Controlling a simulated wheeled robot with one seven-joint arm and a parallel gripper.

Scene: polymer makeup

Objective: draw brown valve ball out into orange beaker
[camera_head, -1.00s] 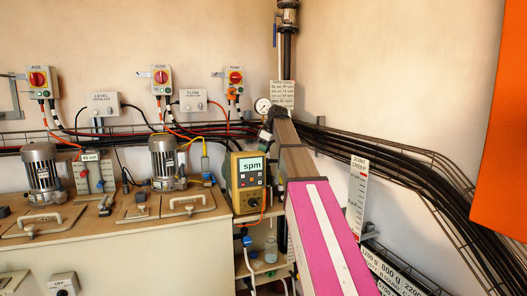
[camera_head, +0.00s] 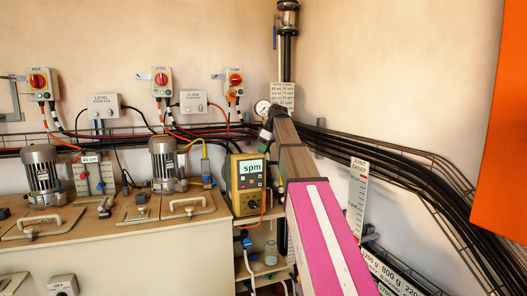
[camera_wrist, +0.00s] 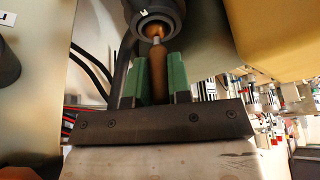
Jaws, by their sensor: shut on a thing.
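My gripper (camera_wrist: 159,82) shows in the wrist view as two green fingers on a dark plate. They are shut on a brown rod-like piece (camera_wrist: 158,72), which I take to be the brown valve ball's handle or stem. Its far end meets a dark round fitting (camera_wrist: 155,14) with a lighter tip inside. The piece appears to be still in line with that fitting. In the head view my arm reaches toward the back corner by a gauge, and the gripped piece cannot be made out there. I cannot identify the orange beaker in either view.
A yellow meter (camera_head: 248,184) stands close left of my arm. A pressure gauge (camera_head: 262,107) and a vertical pipe (camera_head: 287,62) are at the corner. Black cables (camera_head: 400,175) run along the right wall. A shelf with clear glassware (camera_head: 270,250) is below the meter.

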